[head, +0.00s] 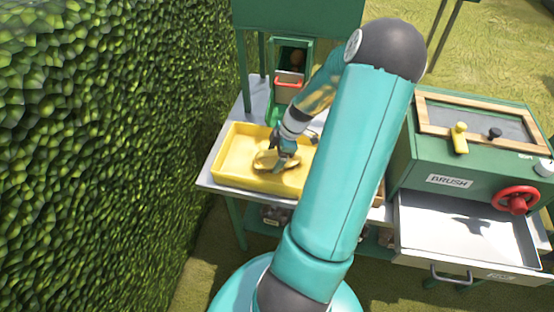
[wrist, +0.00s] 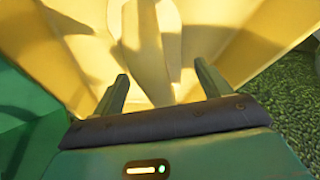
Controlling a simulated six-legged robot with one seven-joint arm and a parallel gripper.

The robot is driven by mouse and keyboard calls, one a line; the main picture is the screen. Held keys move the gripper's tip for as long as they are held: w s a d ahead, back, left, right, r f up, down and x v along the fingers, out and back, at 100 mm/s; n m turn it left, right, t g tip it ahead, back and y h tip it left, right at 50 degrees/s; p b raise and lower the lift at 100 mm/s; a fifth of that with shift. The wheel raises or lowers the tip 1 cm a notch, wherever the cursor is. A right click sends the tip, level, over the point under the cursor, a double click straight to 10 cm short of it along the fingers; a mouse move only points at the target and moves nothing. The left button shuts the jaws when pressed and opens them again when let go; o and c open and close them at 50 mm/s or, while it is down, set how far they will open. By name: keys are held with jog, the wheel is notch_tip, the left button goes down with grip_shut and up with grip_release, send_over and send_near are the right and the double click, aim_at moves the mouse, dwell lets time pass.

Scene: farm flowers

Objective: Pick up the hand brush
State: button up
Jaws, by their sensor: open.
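A pale tan, rounded elongated piece (wrist: 152,35) lies in the yellow tray (wrist: 75,45) in the wrist view; it looks like the hand brush, but its bristles cannot be made out. In the head view a tan shape (head: 265,161) shows in the tray (head: 235,172), partly hidden by my gripper (head: 280,155). In the wrist view my gripper (wrist: 161,80) is open, its two fingers apart and pointing down into the tray. The piece lies ahead of and between the fingers. I cannot tell whether they touch it.
A green cabinet labelled BRUSH (head: 450,181) stands at right, with a red wheel (head: 515,200). Its grey drawer (head: 470,240) is pulled out and looks empty. A green holder with a red part (head: 288,85) stands behind the tray. A tall hedge (head: 100,140) fills the left.

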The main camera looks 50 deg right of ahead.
jog(key=shift+w+f, duration=0.1)
jog(key=shift+f, duration=0.15)
jog(key=c, duration=1.2)
notch_tip(320, 180, up, 10)
jog(key=shift+r, duration=0.1)
jog(key=o, duration=0.4)
jog(key=shift+c, duration=0.9)
